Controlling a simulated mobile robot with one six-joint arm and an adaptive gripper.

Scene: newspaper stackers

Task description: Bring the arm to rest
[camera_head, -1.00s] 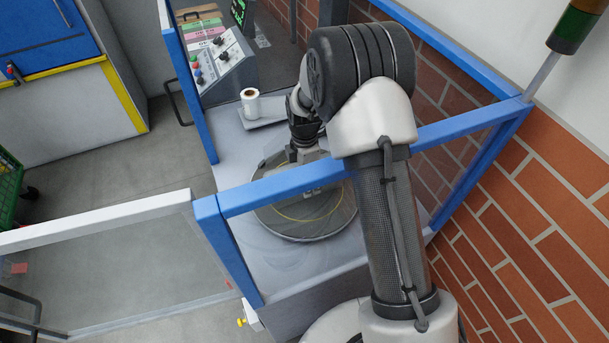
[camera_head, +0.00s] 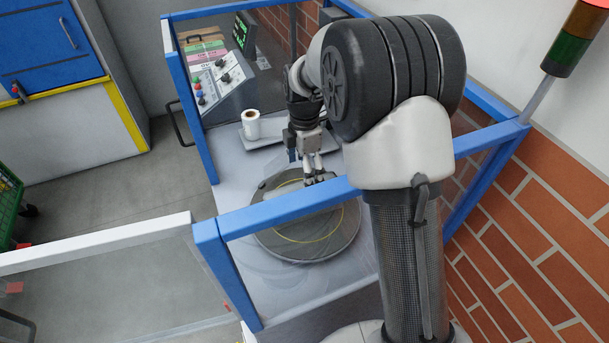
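My gripper (camera_head: 318,178) hangs at the end of my arm inside the blue-framed enclosure. It points down over the back right part of a dark round turntable (camera_head: 345,235) that carries a thin yellow ring line. The fingers show as thin and partly spread, but the tips are small and close to the blue rail, so their exact gap is hard to judge. I see nothing held between them. My large arm joint and upper link cover the right part of the enclosure.
A blue frame rail (camera_head: 285,208) with clear panels surrounds the turntable. A signal light (camera_head: 577,38) stands at the upper right, by a brick wall (camera_head: 530,275). Open floor lies left.

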